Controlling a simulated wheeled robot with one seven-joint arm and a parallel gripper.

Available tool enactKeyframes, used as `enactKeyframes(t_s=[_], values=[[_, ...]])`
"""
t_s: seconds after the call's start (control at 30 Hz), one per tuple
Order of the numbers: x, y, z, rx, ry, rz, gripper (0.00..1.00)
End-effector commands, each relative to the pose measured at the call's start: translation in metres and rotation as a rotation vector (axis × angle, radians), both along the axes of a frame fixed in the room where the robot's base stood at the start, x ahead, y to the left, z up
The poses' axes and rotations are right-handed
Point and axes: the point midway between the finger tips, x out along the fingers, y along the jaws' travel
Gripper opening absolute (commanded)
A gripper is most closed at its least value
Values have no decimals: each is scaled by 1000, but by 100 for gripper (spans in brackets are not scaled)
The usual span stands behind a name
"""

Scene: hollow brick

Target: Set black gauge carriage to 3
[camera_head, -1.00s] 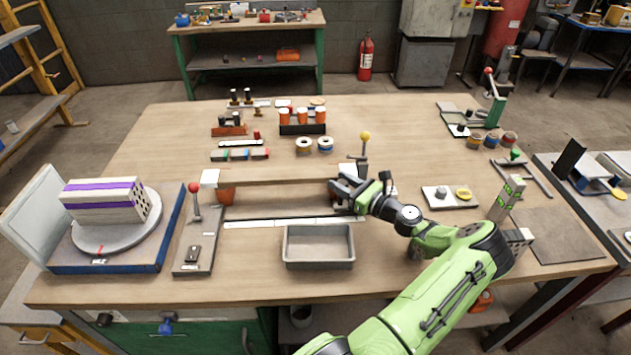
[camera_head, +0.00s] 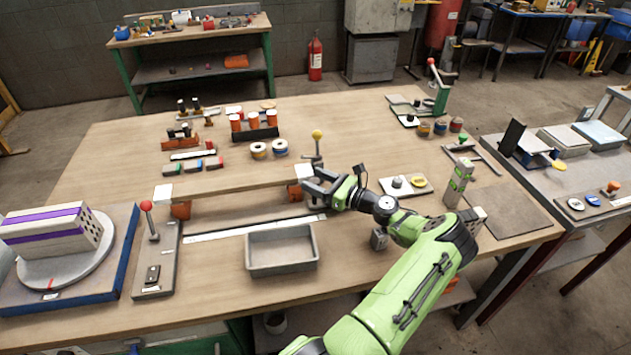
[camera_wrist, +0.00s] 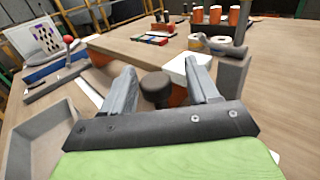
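A long pale strip with marks (camera_head: 250,229), which looks like the gauge scale, lies on the bench behind a grey tray (camera_head: 282,250). My gripper (camera_head: 309,186) is at the strip's right end, beside a white-topped orange block (camera_head: 303,171). In the wrist view my gripper (camera_wrist: 160,70) is open, its two grey fingers apart. A dark round knob (camera_wrist: 157,88), perhaps the black gauge carriage, shows between the fingers. I cannot tell whether a finger touches it. Its base and its reading are hidden, and the head view does not show it clearly.
A wooden bar (camera_head: 235,185) runs behind the strip between two orange blocks. A red-knobbed lever (camera_head: 147,207) stands left, a yellow-knobbed lever (camera_head: 317,136) behind my gripper. Bare bench lies in front of the tray.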

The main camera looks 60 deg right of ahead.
Motion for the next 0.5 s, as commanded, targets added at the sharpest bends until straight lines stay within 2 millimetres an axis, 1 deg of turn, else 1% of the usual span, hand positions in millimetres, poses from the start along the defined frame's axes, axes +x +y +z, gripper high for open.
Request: enactKeyframes(t_s=[0.17,0.27,0.37,0.5], values=[[1,1,0,1,-2,3,59],[-6,1,0,1,-1,2,59],[-25,2,1,3,0,-1,59],[-65,3,1,2,-1,-4,59]])
